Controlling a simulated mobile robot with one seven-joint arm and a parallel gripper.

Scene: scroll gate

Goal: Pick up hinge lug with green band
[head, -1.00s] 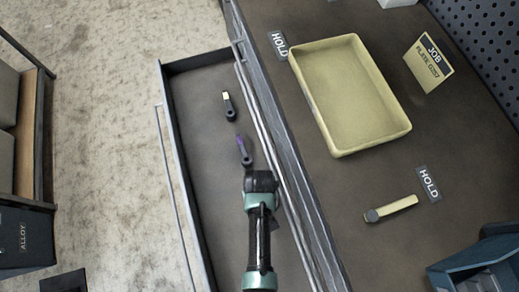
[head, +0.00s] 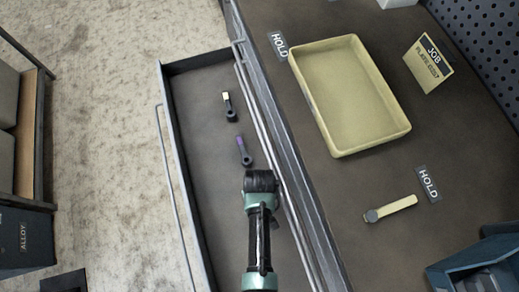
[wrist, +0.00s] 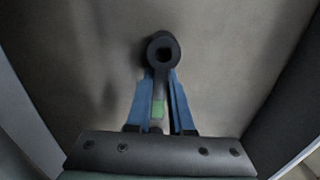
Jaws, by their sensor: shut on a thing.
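The hinge lug with the green band (wrist: 157,108) shows in the wrist view, a dark ring end with a shank and a green band. My gripper (wrist: 161,85) is shut on its shank, with one blue finger on each side and the ring end past the fingertips. The drawer floor lies behind it; I cannot tell how far below. In the head view my arm hides the held lug and the fingers. A lug with a purple band (head: 244,151) and a lug with a pale yellow-white band (head: 229,106) lie apart in the open drawer (head: 200,130).
A yellow tray (head: 321,108) stands empty on the bench right of the drawer. A pale strip-like part with a round dark end (head: 391,208) lies by a HOLD label (head: 428,184). A JOB card (head: 428,64) stands behind. A blue bin (head: 475,270) is at the lower right.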

